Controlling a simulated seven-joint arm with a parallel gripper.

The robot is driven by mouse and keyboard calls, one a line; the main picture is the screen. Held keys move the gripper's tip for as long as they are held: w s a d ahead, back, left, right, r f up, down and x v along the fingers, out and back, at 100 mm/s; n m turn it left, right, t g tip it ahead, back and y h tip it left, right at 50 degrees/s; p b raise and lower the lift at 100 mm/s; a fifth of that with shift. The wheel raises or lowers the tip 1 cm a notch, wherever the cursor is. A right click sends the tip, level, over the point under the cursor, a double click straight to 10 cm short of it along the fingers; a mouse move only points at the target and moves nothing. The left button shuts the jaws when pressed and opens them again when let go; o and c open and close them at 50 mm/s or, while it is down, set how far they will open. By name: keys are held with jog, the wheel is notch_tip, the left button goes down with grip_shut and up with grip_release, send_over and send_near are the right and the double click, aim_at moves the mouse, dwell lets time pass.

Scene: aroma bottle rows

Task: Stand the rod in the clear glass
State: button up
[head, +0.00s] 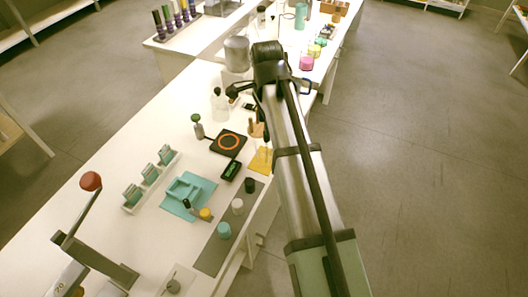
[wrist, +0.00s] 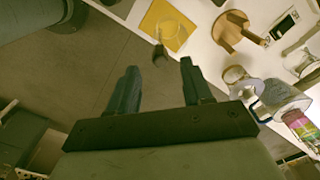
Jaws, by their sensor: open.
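A clear glass (wrist: 170,35) stands on a yellow mat (wrist: 150,22) at the table's edge in the wrist view. In the head view the yellow mat (head: 259,167) lies right of the black pad, and the glass on it is faint. A wooden stand (wrist: 229,33) with a peg-like part sits right of the mat in the wrist view; it also shows in the head view (head: 256,129). I cannot tell which piece is the rod. My gripper (wrist: 160,82) is open, with nothing between its fingers. In the head view its fingers are hard to make out.
A black pad with an orange ring (head: 229,142) and a small dark display (head: 231,171) lie near the mat. A teal tray (head: 188,190), a white rack (head: 150,180) and several small jars stand nearer. Bottles and clear vessels crowd the wrist view's right. Open floor lies beside the table.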

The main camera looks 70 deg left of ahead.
notch_tip(320, 180, up, 9)
dwell(0.4)
dwell(0.5)
